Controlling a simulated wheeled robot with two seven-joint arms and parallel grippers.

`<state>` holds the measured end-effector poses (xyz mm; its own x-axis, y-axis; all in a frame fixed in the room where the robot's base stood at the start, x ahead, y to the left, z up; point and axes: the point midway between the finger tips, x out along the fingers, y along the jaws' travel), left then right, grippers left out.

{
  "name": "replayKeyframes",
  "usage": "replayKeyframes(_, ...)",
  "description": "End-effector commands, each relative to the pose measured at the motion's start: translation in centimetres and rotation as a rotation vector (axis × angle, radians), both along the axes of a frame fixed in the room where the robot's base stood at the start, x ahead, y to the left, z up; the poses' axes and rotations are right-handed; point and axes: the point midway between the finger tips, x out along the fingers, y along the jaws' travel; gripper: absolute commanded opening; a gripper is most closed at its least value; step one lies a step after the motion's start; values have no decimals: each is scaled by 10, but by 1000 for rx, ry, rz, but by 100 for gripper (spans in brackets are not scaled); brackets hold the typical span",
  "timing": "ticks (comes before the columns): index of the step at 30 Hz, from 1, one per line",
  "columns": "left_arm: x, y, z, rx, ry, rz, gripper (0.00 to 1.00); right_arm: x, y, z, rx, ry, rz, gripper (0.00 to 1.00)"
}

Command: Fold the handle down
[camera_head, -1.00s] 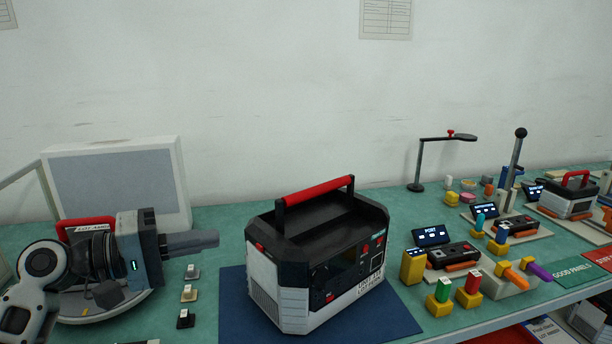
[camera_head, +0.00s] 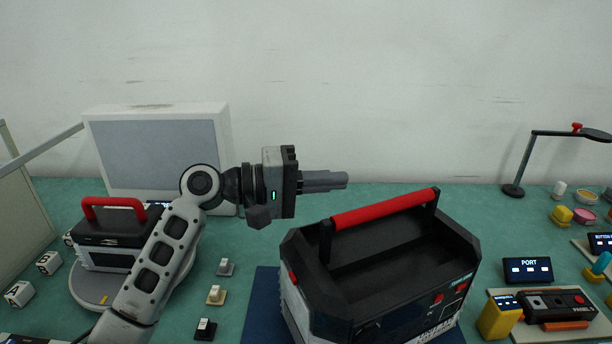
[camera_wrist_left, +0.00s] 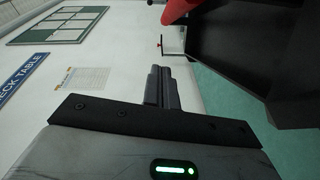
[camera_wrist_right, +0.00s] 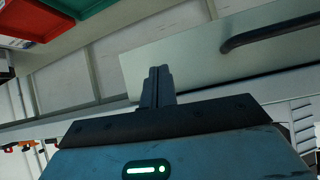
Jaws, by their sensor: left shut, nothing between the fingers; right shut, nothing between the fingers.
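A black and grey power unit (camera_head: 390,275) stands on a dark blue mat (camera_head: 262,300) on the green table. Its handle, a red bar (camera_head: 384,209) on two black posts, stands raised above the top. My left gripper (camera_head: 345,180) is shut and empty, up behind and left of the handle, apart from it. In the left wrist view the shut fingers (camera_wrist_left: 162,88) point past the unit's dark body (camera_wrist_left: 275,60), with a red piece of the handle (camera_wrist_left: 178,10) at the top edge. My right gripper (camera_wrist_right: 157,85) is shut and empty, away from the unit.
A second unit with a red handle (camera_head: 112,203) sits on a round grey stand at the left, before a grey screen (camera_head: 155,150). Small switches (camera_head: 216,295) lie left of the mat. A port display (camera_head: 527,270), a panel and a lamp (camera_head: 555,150) stand at the right.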

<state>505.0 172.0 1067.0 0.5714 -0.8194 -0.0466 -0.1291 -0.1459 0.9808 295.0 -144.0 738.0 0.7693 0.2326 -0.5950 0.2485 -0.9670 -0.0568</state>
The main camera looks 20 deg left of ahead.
Motion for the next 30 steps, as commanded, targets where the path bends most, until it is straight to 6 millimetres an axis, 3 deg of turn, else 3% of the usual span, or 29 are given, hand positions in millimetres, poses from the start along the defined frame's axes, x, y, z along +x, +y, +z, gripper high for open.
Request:
replayKeyframes(5, 18, -32, -1, -1, -1, -3, 0, 1, 0, 2, -5, 1, 1, 0)
replayKeyframes(12, -4, -52, -9, 0, 2, -1, 0, 6, 0, 8, -9, -13, 2, 0)
replayKeyframes(30, -8, -59, -9, 11, -8, -5, 0, 7, -2, 8, -15, -13, 6, 0)
